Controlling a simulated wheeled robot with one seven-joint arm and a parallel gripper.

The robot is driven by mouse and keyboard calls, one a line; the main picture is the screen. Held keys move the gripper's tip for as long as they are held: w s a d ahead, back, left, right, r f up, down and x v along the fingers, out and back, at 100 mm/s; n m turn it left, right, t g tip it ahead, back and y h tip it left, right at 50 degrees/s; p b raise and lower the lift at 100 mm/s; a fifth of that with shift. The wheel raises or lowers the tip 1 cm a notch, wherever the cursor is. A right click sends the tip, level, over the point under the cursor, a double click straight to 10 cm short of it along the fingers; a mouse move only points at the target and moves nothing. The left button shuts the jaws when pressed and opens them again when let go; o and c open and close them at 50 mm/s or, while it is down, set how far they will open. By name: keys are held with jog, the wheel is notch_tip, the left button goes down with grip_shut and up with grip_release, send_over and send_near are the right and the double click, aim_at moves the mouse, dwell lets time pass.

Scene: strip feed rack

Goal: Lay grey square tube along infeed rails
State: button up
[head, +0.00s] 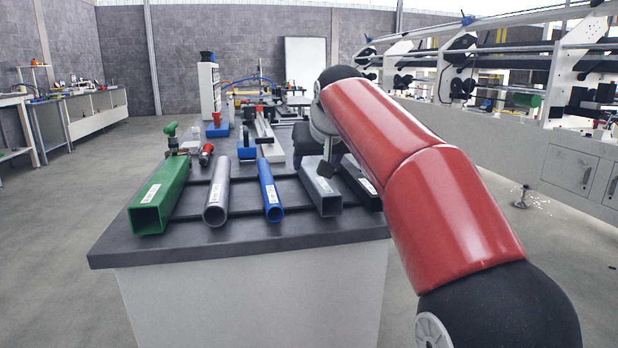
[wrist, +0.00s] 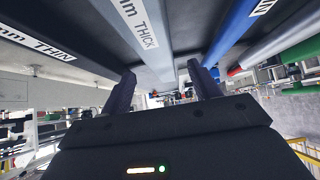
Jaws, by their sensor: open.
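The grey square tube (head: 319,190) lies on the dark table, its open end facing me, between a blue round tube and a black tube. My gripper (head: 326,168) is just above it in the head view, partly hidden by my arm. My gripper (wrist: 163,80) is open there, with nothing visibly clamped. A long pale rail (head: 264,134) runs away behind the tubes; I cannot tell whether it is one of the infeed rails.
A green square tube (head: 160,196), a silver round tube (head: 217,194), a blue tube (head: 269,190) and a black tube (head: 362,181) lie alongside. Floor left of the table is clear.

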aim_at(313, 169)
jog(key=x, duration=0.5)
jog(key=shift+f, duration=0.25)
jog(key=shift+c, duration=0.3)
grip_shut()
jog(key=shift+r, duration=0.2)
